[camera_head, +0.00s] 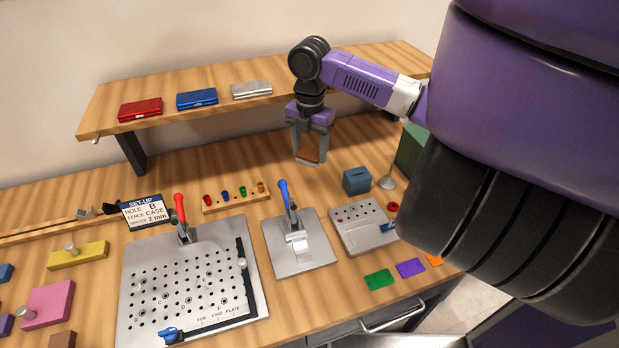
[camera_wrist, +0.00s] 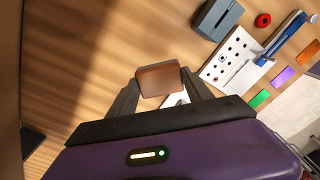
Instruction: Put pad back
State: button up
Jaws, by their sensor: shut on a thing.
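My gripper (camera_head: 308,155) is shut on a brown block (camera_wrist: 160,79), which looks like the pad. In the wrist view the block sits between the two fingertips. In the head view the brown block (camera_head: 309,148) shows between the fingers, apparently held above the back of the bench, below the shelf and behind the blue-grey slotted box (camera_head: 357,181). I cannot tell its exact height above the wood. The place the pad belongs to is not clear from these views.
A perforated plate (camera_head: 190,285) with a red-handled clamp, a plate with a blue-handled clamp (camera_head: 300,250) and a grey panel (camera_head: 362,225) stand on the bench. Red, blue and silver cases lie on the shelf (camera_head: 300,80). Coloured cards (camera_head: 379,279) lie at front right. Bare wood surrounds the gripper.

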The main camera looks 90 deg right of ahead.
aim_at(310, 189)
notch_tip(310, 189, down, 11)
jog(key=shift+p, duration=0.6)
jog(key=shift+f, duration=0.15)
jog(key=o, duration=1.3)
